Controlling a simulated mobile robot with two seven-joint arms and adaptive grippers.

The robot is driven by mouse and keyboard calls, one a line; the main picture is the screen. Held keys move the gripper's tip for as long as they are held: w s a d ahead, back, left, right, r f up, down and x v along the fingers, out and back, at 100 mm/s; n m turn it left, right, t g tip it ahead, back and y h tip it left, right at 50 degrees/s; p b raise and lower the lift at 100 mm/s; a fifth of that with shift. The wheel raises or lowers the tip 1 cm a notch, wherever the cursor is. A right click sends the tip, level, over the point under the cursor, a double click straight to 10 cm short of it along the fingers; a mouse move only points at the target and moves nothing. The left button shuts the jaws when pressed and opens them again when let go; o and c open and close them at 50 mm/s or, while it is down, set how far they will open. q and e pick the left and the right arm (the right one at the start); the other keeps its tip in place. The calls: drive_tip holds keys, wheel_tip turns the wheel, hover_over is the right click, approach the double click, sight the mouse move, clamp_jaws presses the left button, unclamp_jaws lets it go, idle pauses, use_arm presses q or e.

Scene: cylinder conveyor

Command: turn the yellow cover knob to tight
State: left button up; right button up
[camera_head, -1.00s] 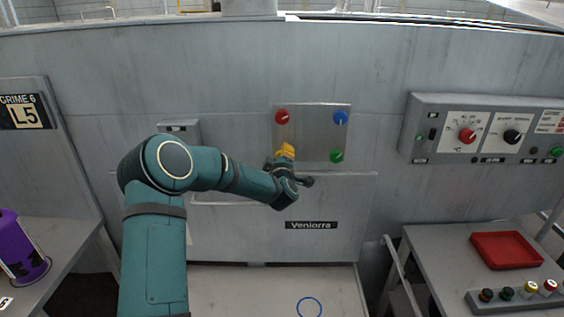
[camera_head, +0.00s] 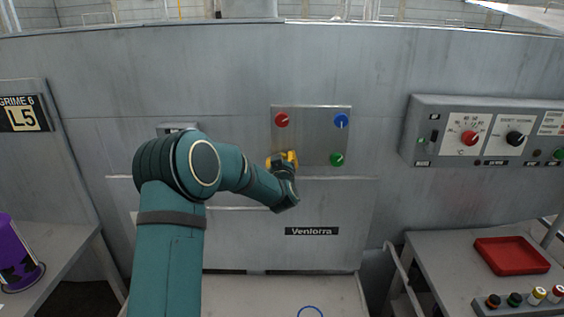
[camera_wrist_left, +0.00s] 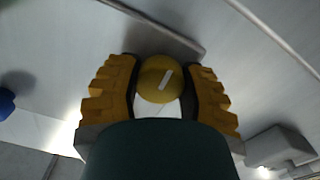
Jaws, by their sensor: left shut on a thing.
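The yellow cover knob (camera_wrist_left: 154,86) shows in the left wrist view as a round yellow disc with a short white mark, tilted up to the right. My left gripper (camera_wrist_left: 163,84) has its yellow ridged fingers on both sides of the knob and is shut on it. In the head view my left gripper (camera_head: 283,160) is at the lower left corner of a grey square cover plate (camera_head: 312,135) and hides the knob there. The plate's other corners carry a red knob (camera_head: 282,120), a blue knob (camera_head: 341,121) and a green knob (camera_head: 337,159). My right gripper is not in view.
A control box (camera_head: 425,155) with dials juts from the wall at the right. Below it, a table holds a red tray (camera_head: 512,256) and a row of buttons. A purple cylinder (camera_head: 15,255) stands at the far left. The wall around the plate is mostly clear.

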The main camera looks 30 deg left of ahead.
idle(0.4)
use_arm(q)
drive_tip(key=o, duration=1.2)
drive_tip(key=shift+s+d, duration=0.1)
drive_tip(key=v, duration=1.1)
drive_tip(key=shift+s+d+f, duration=0.1)
drive_tip(key=shift+s+d, duration=0.15)
drive_tip(key=shift+s, duration=0.1)
